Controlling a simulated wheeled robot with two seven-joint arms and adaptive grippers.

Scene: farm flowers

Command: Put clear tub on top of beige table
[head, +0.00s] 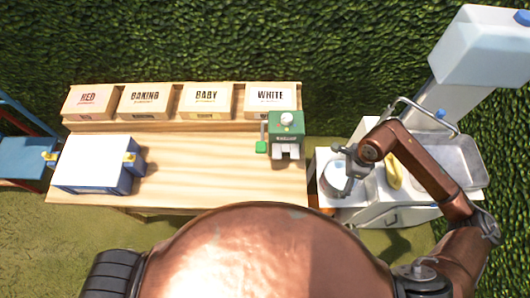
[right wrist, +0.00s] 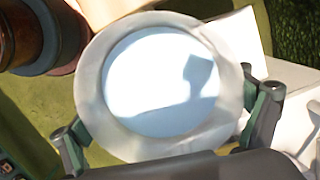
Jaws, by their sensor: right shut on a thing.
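The clear tub appears to be the round, pale container with a translucent rim in the right wrist view (right wrist: 165,80); its inside looks white with a shadow across it. My right gripper (right wrist: 165,130) is shut on this tub, with a finger on each side of its rim. In the head view, the tub (head: 331,181) is in my right gripper (head: 343,172), over the white cart just right of the table. I cannot tell whether it touches the cart. The beige table (head: 210,172) is a long wooden table left of the gripper. My left gripper is not in view.
A green device (head: 286,135) stands near the table's right end. Labelled boxes (head: 205,101) line its back shelf. A blue-and-white box (head: 95,165) is at its left. The middle is clear. The white cart (head: 385,208) holds a yellow item (head: 392,173) and a tray (head: 460,160).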

